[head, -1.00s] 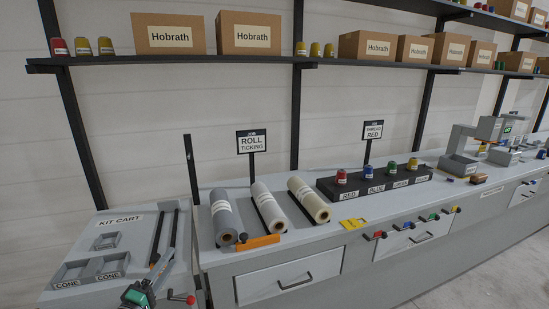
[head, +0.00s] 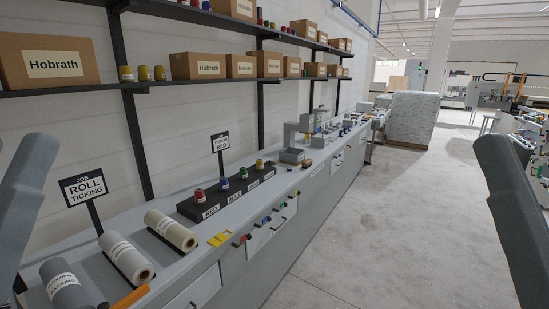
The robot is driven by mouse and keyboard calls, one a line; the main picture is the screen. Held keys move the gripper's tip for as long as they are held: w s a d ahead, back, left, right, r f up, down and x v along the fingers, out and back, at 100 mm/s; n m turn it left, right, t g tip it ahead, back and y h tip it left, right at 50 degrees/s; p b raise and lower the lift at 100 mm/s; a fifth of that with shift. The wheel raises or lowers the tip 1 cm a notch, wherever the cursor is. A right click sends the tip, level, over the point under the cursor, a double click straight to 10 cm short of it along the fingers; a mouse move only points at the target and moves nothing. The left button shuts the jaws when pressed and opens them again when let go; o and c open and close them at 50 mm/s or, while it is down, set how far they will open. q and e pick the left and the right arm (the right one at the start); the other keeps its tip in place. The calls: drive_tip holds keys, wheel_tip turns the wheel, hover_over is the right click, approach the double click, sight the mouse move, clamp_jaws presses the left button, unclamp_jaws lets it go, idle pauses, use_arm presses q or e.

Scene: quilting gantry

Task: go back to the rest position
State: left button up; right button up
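Two grey arm links of mine show, one at the left edge and one at the right edge of the head view. Neither gripper is in view, so their state and anything in them are hidden. A sign reading "ROLL TICKING" (head: 82,187) stands at the left of the grey bench (head: 257,238). A second sign (head: 220,141) stands farther along; its lower line reads RED. A grey roll (head: 66,287) and two cream rolls (head: 125,258) (head: 170,231) lie on the bench. A black rack (head: 232,193) holds red, blue, green and yellow spools.
Shelves with cardboard boxes (head: 53,62) and small spools run along the wall above the bench. A grey machine (head: 293,154) stands farther along the bench. The concrete floor (head: 385,225) to the right is open. A large pale wrapped block (head: 411,119) stands at the back.

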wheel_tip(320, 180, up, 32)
drive_tip(key=p, duration=2.8)
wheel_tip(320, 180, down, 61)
drive_tip(key=b, duration=6)
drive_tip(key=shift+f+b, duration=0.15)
drive_tip(key=shift+b, duration=0.15)
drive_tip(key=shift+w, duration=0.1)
